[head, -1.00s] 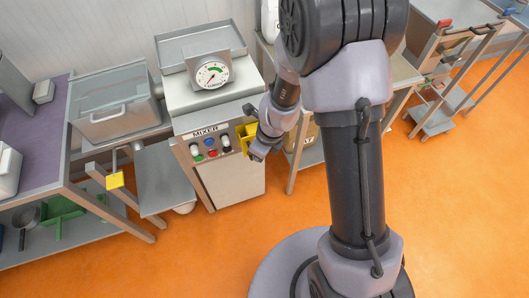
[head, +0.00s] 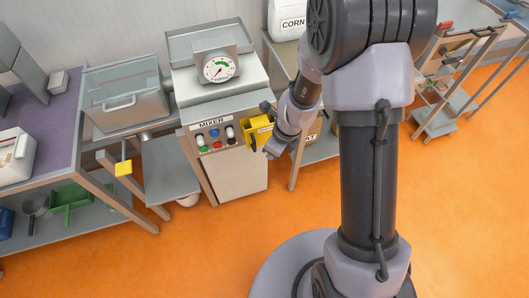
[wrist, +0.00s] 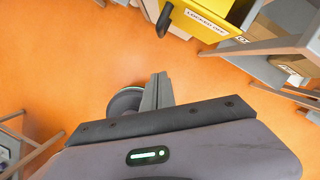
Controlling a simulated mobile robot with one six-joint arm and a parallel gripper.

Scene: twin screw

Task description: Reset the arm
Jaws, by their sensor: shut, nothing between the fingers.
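My gripper (head: 270,153) hangs in front of the mixer's right side, just below a yellow box (head: 257,126) with a black handle. In the wrist view its fingers (wrist: 158,90) are together and empty, pointing over the orange floor. The yellow box also shows at the top of the wrist view (wrist: 195,24), with a "LOCKED OFF" label, apart from the fingers. The grey mixer (head: 240,178) has a panel of coloured buttons and a dial gauge (head: 220,68) on top.
A steel bin (head: 125,103) and a yellow tag (head: 123,168) are left of the mixer. A purple-topped bench (head: 50,125) stands at the far left. A rack (head: 440,100) is at the right. Orange floor (head: 150,260) is clear in front.

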